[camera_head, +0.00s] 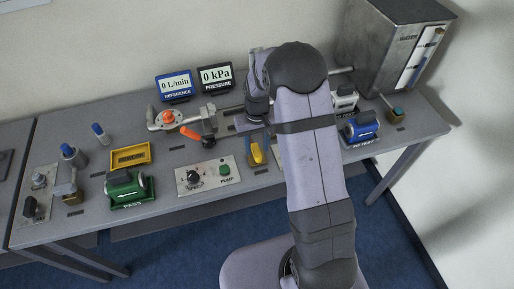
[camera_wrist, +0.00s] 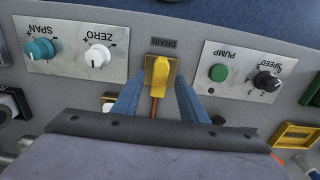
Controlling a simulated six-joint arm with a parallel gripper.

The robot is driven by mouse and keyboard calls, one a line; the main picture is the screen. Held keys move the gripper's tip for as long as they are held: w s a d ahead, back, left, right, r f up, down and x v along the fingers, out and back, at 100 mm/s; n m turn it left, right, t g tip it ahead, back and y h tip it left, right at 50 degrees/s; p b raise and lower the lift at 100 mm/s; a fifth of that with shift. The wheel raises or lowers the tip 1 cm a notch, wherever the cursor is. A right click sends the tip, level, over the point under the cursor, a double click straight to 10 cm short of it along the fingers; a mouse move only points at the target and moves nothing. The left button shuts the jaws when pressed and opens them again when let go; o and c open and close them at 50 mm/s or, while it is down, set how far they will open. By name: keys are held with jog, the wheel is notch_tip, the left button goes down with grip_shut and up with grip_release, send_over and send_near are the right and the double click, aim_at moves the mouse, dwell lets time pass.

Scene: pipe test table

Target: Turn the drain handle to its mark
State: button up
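The yellow drain handle (camera_wrist: 160,76) sits on a brass-coloured plate (camera_wrist: 175,72) under the DRAIN label in the wrist view. The handle points toward my gripper there, and a thin orange line (camera_wrist: 154,109) shows just past its tip; I cannot tell if that line is the mark. In the head view the handle (camera_head: 257,154) is at the table's front, left of my arm. My gripper (camera_wrist: 157,98) is open, its two blue fingers on either side of the handle's lower end with gaps to it. In the head view my fingers are mostly hidden by my arm.
A panel with a green PUMP button (camera_wrist: 218,72) and a SPEED knob (camera_wrist: 267,81) lies on one side of the handle. A panel with ZERO (camera_wrist: 97,56) and SPAN (camera_wrist: 40,49) knobs lies on the other. Pipework with an orange-handled valve (camera_head: 190,133) stands behind.

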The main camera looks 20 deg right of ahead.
aim_at(257, 154)
jog(key=shift+f+p, duration=0.3)
jog(key=shift+f, duration=1)
grip_shut()
